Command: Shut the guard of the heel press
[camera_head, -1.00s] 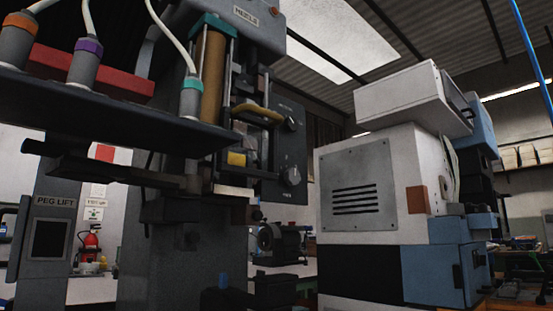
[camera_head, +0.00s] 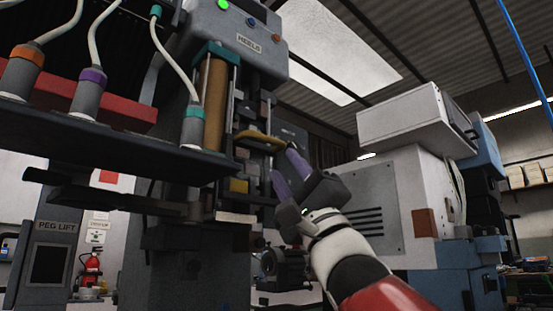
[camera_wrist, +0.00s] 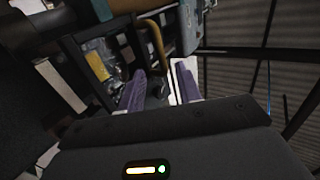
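The heel press (camera_head: 240,38), a tall grey machine marked HEELS, stands left of centre in the head view. A yellow curved bar (camera_head: 258,141), apparently the guard's handle, crosses its front; it also shows in the wrist view (camera_wrist: 156,42). I cannot make out the guard's panel or how far open it is. My gripper (camera_head: 285,166) is just right of the bar, its two purple fingers apart. In the wrist view my gripper (camera_wrist: 160,82) points towards the bar's lower end, with no clear contact and nothing held.
A dark shelf (camera_head: 110,137) with several cabled cylinders juts out left of the press. A grey peg lift (camera_head: 48,262) stands at lower left. A white and blue machine (camera_head: 405,185) stands right, behind my arm. A yellow block (camera_head: 238,186) sits below the bar inside the press.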

